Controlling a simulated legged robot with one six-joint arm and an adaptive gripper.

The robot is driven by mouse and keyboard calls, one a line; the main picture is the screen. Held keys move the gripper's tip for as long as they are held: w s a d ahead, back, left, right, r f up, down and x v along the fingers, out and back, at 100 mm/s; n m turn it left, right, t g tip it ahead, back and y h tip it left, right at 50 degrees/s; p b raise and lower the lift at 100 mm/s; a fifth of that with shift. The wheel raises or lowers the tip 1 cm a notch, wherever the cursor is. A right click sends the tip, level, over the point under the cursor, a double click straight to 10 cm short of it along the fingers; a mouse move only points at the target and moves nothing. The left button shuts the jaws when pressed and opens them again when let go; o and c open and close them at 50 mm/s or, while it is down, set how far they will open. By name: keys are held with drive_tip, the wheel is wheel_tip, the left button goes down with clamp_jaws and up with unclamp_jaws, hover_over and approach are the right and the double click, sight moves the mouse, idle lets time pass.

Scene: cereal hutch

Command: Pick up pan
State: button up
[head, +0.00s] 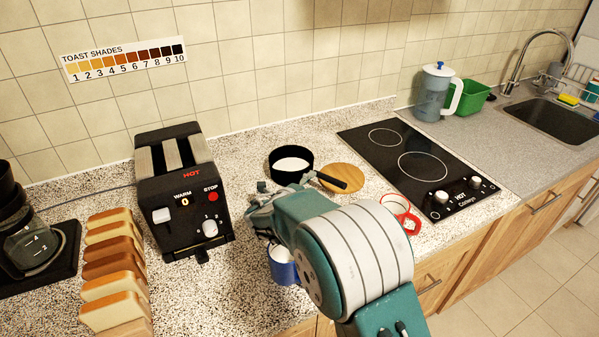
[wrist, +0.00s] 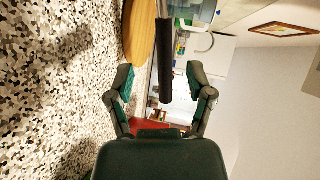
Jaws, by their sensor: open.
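The black pan (head: 291,162) stands on the speckled counter behind my arm, with something white inside. Its dark handle (head: 331,181) points right and toward the front, over a round wooden board. In the wrist view the handle (wrist: 166,62) runs down from the top, and its end lies between my fingertips in the picture. My gripper (wrist: 160,74) is open, one finger on each side of the handle, with a visible gap to both. In the head view my gripper (head: 286,186) is just in front of the pan, partly hidden by my arm.
The wooden board (head: 343,172) lies beside the pan. A blue mug (head: 283,268) is partly behind my arm. A red item (head: 399,212) lies near the black cooktop (head: 402,140). A toaster (head: 181,205) and bread slices (head: 113,262) stand left.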

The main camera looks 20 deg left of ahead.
sight(319, 177)
drive_tip(key=x, duration=0.5)
drive_tip(key=shift+w+a, duration=0.1)
drive_tip(key=shift+w, duration=0.25)
drive_tip(key=shift+r, duration=0.1)
clamp_jaws()
